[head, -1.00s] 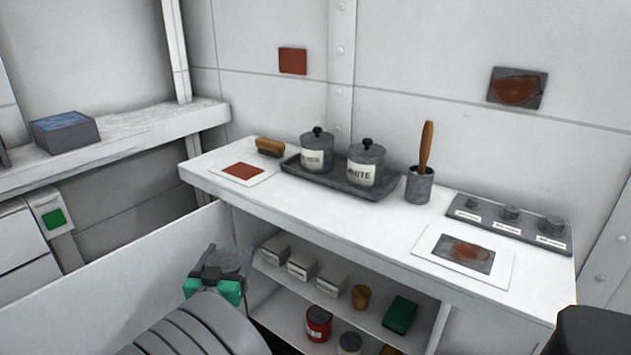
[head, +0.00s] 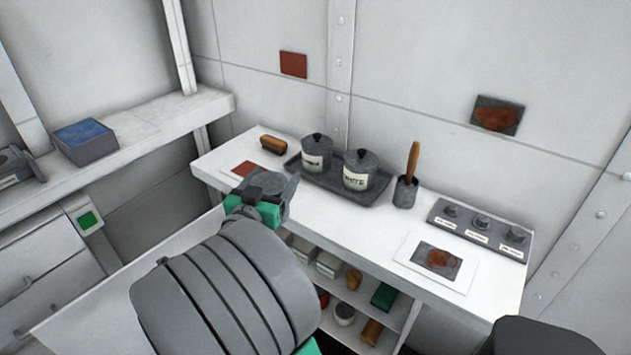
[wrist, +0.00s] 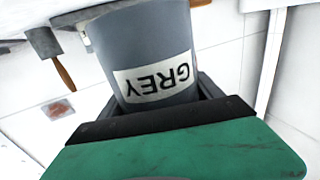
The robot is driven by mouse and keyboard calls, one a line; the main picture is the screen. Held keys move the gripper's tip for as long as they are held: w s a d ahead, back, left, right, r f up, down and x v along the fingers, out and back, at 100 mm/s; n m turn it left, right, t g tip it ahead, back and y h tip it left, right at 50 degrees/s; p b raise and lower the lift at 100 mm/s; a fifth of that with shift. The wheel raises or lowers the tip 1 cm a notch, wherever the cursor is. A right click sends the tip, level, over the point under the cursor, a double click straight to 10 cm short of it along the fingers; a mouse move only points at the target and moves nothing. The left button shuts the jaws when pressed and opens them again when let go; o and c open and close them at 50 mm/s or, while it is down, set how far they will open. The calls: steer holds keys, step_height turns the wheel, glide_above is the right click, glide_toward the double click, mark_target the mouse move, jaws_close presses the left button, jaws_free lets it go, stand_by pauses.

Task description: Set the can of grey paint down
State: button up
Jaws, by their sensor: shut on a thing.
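The can of grey paint (wrist: 155,45) fills the middle of the wrist view, its white label reading GREY upside down in that picture. My gripper (wrist: 165,115) is shut on the can. In the head view my gripper (head: 262,200) is over the front left part of the white bench (head: 350,235). The grey can (head: 268,180) shows there only in part, behind my gripper. I cannot tell whether its base touches the bench.
A dark tray (head: 340,193) holds two lidded pots, one labelled WHITE (head: 358,172). A red card (head: 243,169) and a brush (head: 273,145) lie at the left. A cup with a wooden-handled tool (head: 405,192) stands right of the tray. The front middle of the bench is clear.

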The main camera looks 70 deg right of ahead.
steer(key=s+d+r+m+g+p, duration=0.1)
steer(key=s+d+r+g+p, duration=0.1)
steer(key=s+r+p, duration=0.4)
steer(key=w+d+f, duration=0.2)
steer(key=d+f, duration=0.2)
steer(key=w+d+f+p, duration=0.1)
steer(key=w+d+f, duration=0.2)
steer(key=d, duration=0.1)
steer(key=w+d+f, duration=0.2)
steer(key=d+f, duration=0.2)
steer(key=shift+w+d+f, duration=0.15)
steer(key=shift+w+f, duration=0.15)
steer(key=shift+f, duration=0.05)
steer(key=shift+f, duration=0.1)
steer(key=shift+f, duration=0.25)
steer(key=o, duration=1.9)
steer(key=shift+o, duration=0.2)
steer(key=shift+r, duration=0.1)
